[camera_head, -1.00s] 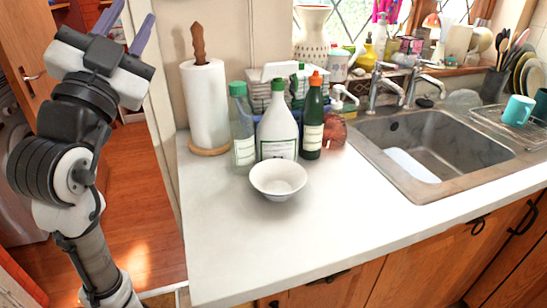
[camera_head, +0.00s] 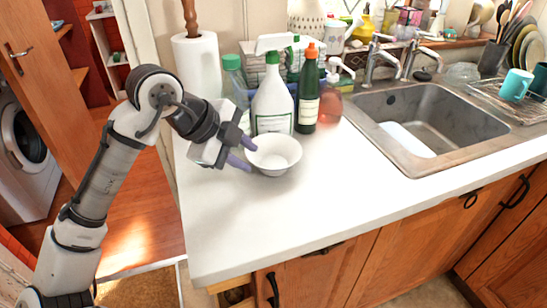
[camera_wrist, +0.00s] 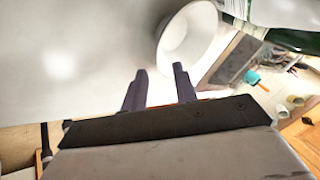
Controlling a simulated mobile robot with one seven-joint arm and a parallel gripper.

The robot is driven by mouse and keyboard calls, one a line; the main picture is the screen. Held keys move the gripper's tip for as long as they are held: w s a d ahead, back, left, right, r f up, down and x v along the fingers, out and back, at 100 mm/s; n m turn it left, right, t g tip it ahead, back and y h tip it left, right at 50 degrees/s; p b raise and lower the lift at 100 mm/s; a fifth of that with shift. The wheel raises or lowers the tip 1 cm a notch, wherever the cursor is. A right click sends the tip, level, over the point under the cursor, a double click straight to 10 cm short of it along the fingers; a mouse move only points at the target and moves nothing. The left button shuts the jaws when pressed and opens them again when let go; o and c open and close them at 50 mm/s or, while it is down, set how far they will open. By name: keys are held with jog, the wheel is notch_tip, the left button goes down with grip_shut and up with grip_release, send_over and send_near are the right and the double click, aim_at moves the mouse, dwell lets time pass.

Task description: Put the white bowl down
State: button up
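The white bowl (camera_head: 274,158) stands upright on the white counter (camera_head: 330,200), in front of the bottles. My gripper (camera_head: 251,159) is at the bowl's left side, with its two purple fingers spread apart and pointing at the bowl. In the wrist view the bowl (camera_wrist: 187,38) lies beyond the fingertips, nearer the right finger. The space between the fingers (camera_wrist: 159,72) looks empty. I cannot tell whether a fingertip touches the rim.
A white spray bottle (camera_head: 272,105) and a green bottle with an orange cap (camera_head: 308,92) stand close behind the bowl. A paper towel roll (camera_head: 198,65) is at the back left. The sink (camera_head: 425,125) is to the right. The counter's front is clear.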

aim_at(259, 165)
jog(key=shift+p+x, duration=0.6)
jog(key=shift+x, duration=2.85)
jog(key=shift+c, duration=0.4)
grip_shut()
